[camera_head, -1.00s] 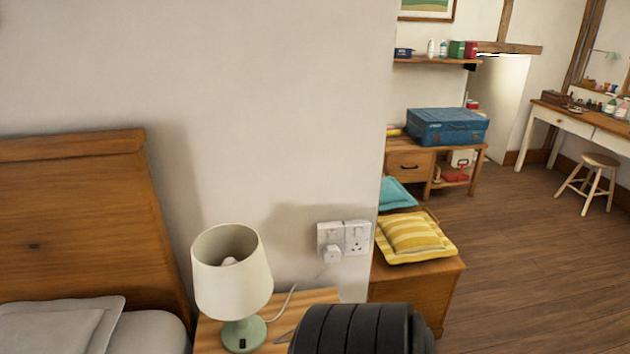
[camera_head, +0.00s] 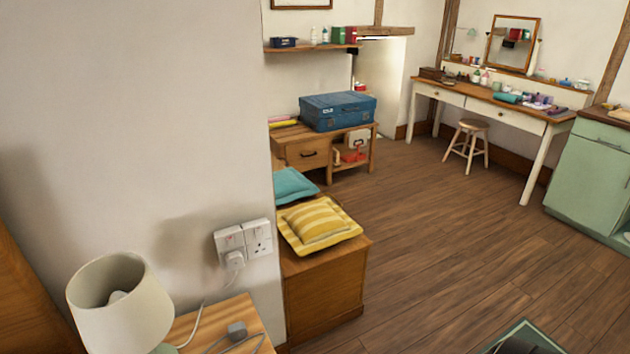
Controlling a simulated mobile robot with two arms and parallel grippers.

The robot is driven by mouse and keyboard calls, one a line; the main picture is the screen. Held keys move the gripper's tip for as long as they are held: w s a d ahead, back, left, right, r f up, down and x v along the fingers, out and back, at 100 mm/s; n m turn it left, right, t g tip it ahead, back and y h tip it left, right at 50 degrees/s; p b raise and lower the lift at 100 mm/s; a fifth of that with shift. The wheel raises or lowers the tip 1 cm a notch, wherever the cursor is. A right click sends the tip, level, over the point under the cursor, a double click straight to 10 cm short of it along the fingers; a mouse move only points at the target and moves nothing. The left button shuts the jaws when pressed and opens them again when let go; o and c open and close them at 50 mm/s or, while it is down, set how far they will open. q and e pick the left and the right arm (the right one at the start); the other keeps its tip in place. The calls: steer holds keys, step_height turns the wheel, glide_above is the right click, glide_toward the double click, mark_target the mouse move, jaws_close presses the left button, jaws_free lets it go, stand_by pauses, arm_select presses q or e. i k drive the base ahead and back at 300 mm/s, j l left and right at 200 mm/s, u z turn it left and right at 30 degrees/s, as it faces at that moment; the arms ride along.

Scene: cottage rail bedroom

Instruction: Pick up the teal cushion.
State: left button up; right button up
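The teal cushion (camera_head: 294,185) lies on top of a wooden chest (camera_head: 325,287), behind a yellow striped cushion (camera_head: 318,224). Its left side is cut off from view by the wall corner. Neither of my grippers shows in the head view, so I cannot see their state.
A bedside table (camera_head: 212,325) with a lamp (camera_head: 120,302) stands at the lower left. A wall (camera_head: 140,120) blocks the left. Beyond the chest is a low cabinet (camera_head: 301,153) with a blue case (camera_head: 338,110). A stool (camera_head: 467,143) stands near the desk. Wooden floor (camera_head: 440,240) is clear at centre right.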

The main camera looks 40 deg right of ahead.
mark_target(290, 185)
steer(key=z, duration=1.1)
steer(key=l+z, duration=0.1)
steer(key=z, duration=0.15)
steer(key=l+z, duration=0.1)
steer(key=z, duration=0.15)
steer(key=i+l+z, duration=0.2)
steer(key=i+l, duration=0.5)
steer(key=l, duration=0.25)
steer(key=i+l+z, duration=0.2)
steer(key=i+l, duration=0.5)
steer(key=i+l+u, duration=0.1)
steer(key=i, duration=0.4)
steer(key=i+l+u, duration=0.1)
steer(key=i, duration=0.35)
steer(key=i+l+u, duration=0.15)
steer(key=i, duration=0.35)
steer(key=i+l+u, duration=0.1)
steer(key=i, duration=0.35)
steer(key=i+u, duration=0.3)
steer(key=u, duration=0.2)
steer(key=i+l+u, duration=0.25)
steer(key=u, duration=0.25)
steer(key=i+l+u, duration=0.25)
steer(key=u, duration=0.25)
steer(key=i+l+u, duration=0.15)
steer(key=l+u, duration=0.35)
steer(key=j, duration=0.1)
